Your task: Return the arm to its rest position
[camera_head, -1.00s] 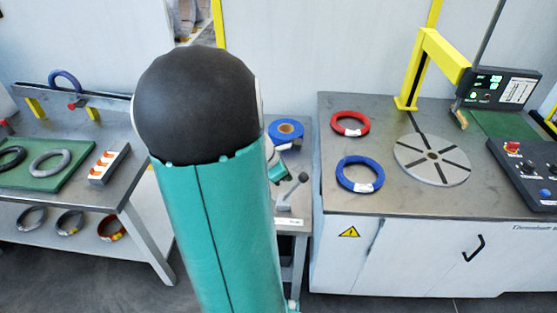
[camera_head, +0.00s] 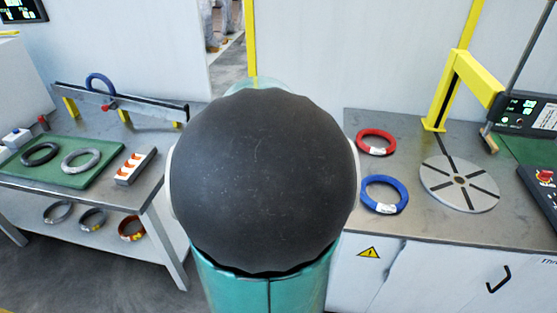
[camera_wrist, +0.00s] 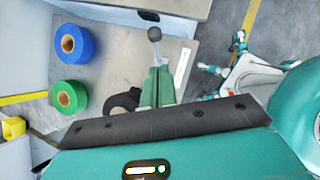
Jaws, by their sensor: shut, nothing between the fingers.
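My arm fills the middle of the head view, with a large black rounded joint cover above a teal link. My gripper is hidden behind the arm there. In the wrist view, my gripper (camera_wrist: 156,88) shows as two green fingers close together, shut and empty, beyond the dark edge of my wrist. A grey lever with a round knob (camera_wrist: 154,34) shows just past the fingertips; I cannot tell the gap between them.
A blue tape roll (camera_wrist: 74,44) and a green tape roll (camera_wrist: 68,97) lie on a grey surface. A left table has a green mat (camera_head: 104,178) with coils. The right bench holds a red coil (camera_head: 376,142), a blue coil (camera_head: 384,194), and a round turntable (camera_head: 460,184).

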